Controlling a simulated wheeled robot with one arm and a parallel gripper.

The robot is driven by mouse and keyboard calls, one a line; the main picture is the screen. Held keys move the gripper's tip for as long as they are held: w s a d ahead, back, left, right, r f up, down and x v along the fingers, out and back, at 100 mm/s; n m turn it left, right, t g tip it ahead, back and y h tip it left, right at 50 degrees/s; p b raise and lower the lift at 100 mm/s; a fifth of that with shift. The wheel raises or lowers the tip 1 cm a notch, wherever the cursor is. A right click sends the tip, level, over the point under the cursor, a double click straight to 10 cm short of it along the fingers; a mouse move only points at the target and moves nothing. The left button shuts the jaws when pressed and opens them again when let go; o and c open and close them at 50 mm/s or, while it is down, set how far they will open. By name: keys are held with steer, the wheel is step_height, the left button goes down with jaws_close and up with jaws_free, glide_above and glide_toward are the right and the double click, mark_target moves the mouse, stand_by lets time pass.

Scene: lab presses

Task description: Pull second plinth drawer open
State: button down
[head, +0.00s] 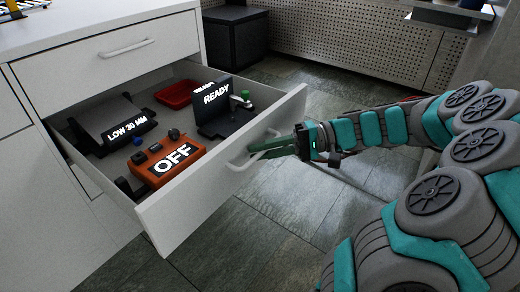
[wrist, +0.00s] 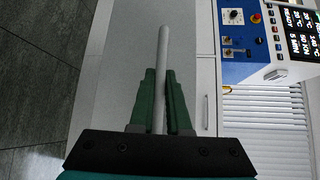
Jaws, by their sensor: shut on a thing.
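The second plinth drawer (head: 200,203), below a shut top drawer (head: 75,68), stands well open with its inside showing. Its white bar handle (head: 238,166) is on the outer face of the front. My gripper (head: 256,148) reaches in from the right, with green fingers at the handle. In the wrist view my gripper (wrist: 160,78) has its two fingers on either side of the pale handle bar (wrist: 163,45), shut on it. The far part of the handle is partly hidden by the fingers in the head view.
In the drawer lie an orange box marked OFF (head: 168,165), a black device marked READY (head: 218,112), a grey device marked LOW 30 MM (head: 112,122) and a red tray (head: 178,93). A dark cabinet (head: 236,40) stands behind. Tiled floor (head: 262,215) in front is clear.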

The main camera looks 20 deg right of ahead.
steer(key=shift+d, duration=0.1)
steer(key=c, duration=0.9)
jaws_free()
steer(key=p+v, duration=0.1)
steer(key=v, duration=0.6)
steer(key=shift+s+d+r, duration=0.1)
steer(key=shift+d, duration=0.3)
steer(key=shift+d, duration=0.1)
